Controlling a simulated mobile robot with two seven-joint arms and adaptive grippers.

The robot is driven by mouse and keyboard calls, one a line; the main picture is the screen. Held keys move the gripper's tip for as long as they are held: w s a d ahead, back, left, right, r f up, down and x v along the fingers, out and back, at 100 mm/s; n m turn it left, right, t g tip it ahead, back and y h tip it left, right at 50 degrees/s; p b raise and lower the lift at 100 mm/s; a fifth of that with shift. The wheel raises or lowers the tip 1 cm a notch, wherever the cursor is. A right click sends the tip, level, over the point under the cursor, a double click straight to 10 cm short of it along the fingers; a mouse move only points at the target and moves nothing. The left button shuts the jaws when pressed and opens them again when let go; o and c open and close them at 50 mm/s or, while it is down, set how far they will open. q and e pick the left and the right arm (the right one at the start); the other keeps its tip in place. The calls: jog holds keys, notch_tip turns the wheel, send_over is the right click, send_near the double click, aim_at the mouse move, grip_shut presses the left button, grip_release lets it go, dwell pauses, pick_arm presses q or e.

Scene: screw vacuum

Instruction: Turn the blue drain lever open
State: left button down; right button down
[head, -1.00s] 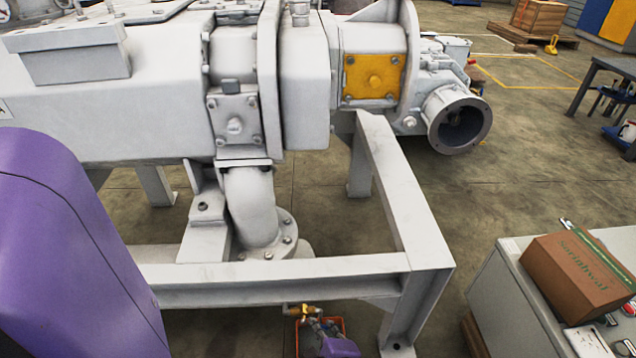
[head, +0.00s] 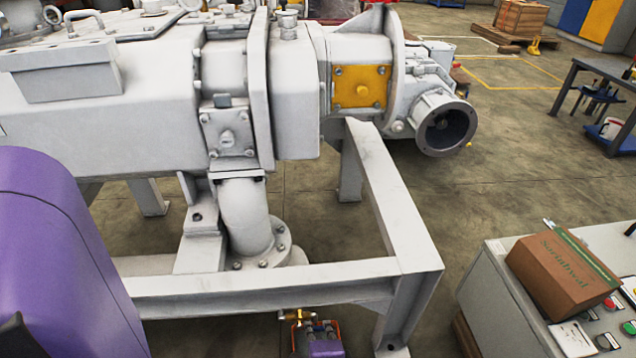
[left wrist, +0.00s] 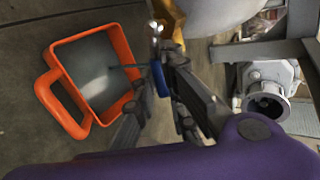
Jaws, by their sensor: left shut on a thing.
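The brass drain valve (head: 296,316) hangs under the front beam of the grey machine frame in the head view. My left gripper (head: 320,329) is just below and right of it, with its purple housing under the fingers. In the left wrist view, the blue lever (left wrist: 160,79) is between the fingers of my left gripper (left wrist: 155,74), which is shut on it. The lever's upper end meets metal fittings near the top of that view. Much of the lever is hidden by the fingers, and its exact angle is hard to tell. My right gripper is not in view.
An orange container (left wrist: 62,66) with a side handle stands on the floor below the gripper, and a thin dark line crosses its opening. The frame beam (head: 260,297) is close above my gripper. A cardboard box (head: 563,275) sits on a grey cabinet at right.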

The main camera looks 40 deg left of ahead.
pick_arm(q)
jog(key=c, duration=2.1)
grip_release()
notch_tip(320, 180, up, 10)
